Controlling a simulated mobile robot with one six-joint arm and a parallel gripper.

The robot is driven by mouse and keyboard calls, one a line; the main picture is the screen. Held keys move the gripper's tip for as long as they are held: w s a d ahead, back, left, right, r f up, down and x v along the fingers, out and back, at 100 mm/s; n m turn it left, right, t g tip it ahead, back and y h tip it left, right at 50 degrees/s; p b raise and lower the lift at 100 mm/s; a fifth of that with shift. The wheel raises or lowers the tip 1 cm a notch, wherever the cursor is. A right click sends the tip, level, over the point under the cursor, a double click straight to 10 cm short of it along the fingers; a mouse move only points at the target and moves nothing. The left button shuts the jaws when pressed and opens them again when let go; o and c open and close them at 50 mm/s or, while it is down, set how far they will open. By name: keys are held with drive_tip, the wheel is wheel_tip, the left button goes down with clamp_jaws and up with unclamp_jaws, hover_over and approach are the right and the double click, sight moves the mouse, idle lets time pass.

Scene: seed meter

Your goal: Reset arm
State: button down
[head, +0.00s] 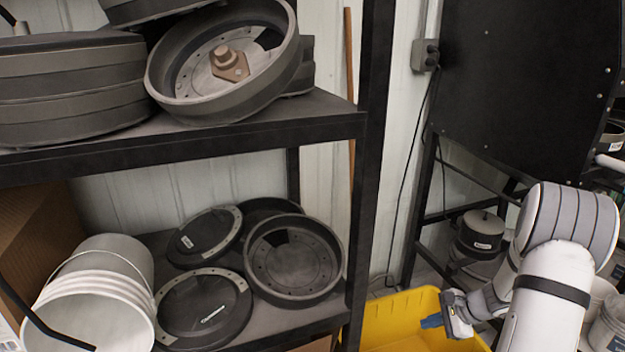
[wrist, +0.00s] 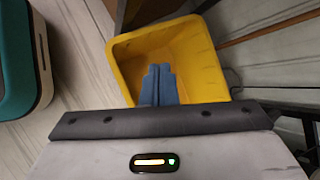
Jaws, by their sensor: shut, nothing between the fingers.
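My gripper (head: 432,321) is at the lower right in the head view, in front of the yellow bin, with its blue fingers pointing left. In the wrist view the blue fingers (wrist: 159,85) are together with nothing between them, seen against the open mouth of the bin. My white arm (head: 550,290) is bent at the right of the head view.
The yellow bin (head: 400,312) stands on the floor; it also shows in the wrist view (wrist: 125,52). A dark shelf (head: 330,118) holds seed meter housings (head: 225,65) and black discs (head: 205,308). A white bucket (head: 100,290) lies tilted at left. A black machine frame stands at right.

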drive_tip(key=s+a+r+n+g+h+p, duration=0.1)
drive_tip(key=s+a+r+n+p, duration=0.25)
drive_tip(key=r, duration=0.55)
drive_tip(key=s+a+r+n+g+h+p, duration=0.1)
drive_tip(key=s+a+r+n+p, duration=0.15)
drive_tip(key=a+r, duration=0.4)
drive_tip(key=s+a+r+n+g+p, duration=0.1)
drive_tip(key=s+a+r+n+p, duration=0.25)
drive_tip(key=r, duration=0.75)
drive_tip(key=s+a+r+n+h+p, duration=0.1)
drive_tip(key=s+r+n+h+p, duration=0.1)
drive_tip(key=s+r, duration=0.4)
drive_tip(key=s+a+r+n+t+h+p, duration=0.1)
drive_tip(key=s+a+r+n+h+p, duration=0.1)
drive_tip(key=s+r+n+p, duration=0.3)
wheel_tip(320, 180, up, 4)
drive_tip(key=shift+s+f+n+h, duration=0.25)
drive_tip(key=shift+s+n+h, duration=0.1)
drive_tip(key=shift+s, duration=0.9)
